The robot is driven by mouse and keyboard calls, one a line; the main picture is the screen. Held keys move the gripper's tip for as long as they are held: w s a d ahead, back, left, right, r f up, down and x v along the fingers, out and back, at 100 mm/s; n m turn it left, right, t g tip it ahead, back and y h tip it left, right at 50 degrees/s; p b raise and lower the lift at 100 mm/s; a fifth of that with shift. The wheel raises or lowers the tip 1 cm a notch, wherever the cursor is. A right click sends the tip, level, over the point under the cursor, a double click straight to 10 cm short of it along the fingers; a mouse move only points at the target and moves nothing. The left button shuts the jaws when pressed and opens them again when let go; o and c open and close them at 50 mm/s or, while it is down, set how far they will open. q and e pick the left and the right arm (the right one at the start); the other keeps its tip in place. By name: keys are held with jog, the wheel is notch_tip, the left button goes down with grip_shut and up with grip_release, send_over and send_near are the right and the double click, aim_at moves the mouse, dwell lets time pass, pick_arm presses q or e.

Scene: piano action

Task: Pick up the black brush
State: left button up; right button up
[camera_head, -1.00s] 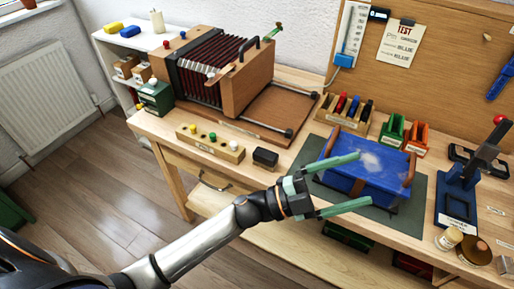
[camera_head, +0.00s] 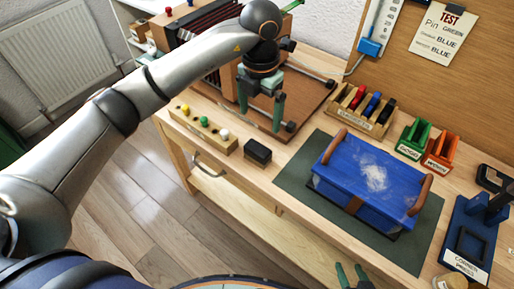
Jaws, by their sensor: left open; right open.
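A small black block (camera_head: 257,152), which looks like the black brush, lies on the wooden bench between the peg block and the green mat. My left gripper (camera_head: 260,120) points down just behind it, fingers apart and empty, over the edge of the wooden board. I cannot see any contact with the block. My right gripper (camera_head: 352,273) shows only its green fingers at the bottom edge, apart and empty, in front of the bench.
A blue case (camera_head: 340,160) with whitish dust on top sits on the dark green mat (camera_head: 295,172). A peg block (camera_head: 190,128) with coloured knobs stands left of the black block. A rack (camera_head: 345,115) of coloured handles, green and orange holders (camera_head: 440,150) stand behind.

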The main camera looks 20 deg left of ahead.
aim_at(260, 146)
pick_arm(q)
jog(key=f, duration=0.4)
jog(key=f+p, duration=0.1)
jog(key=f, duration=0.7)
jog(key=shift+s+d, duration=0.1)
jog(key=shift+s, duration=0.15)
jog(key=shift+c, duration=0.2)
jog(key=shift+r, duration=0.1)
jog(key=c, duration=1)
jog(key=shift+c, duration=0.2)
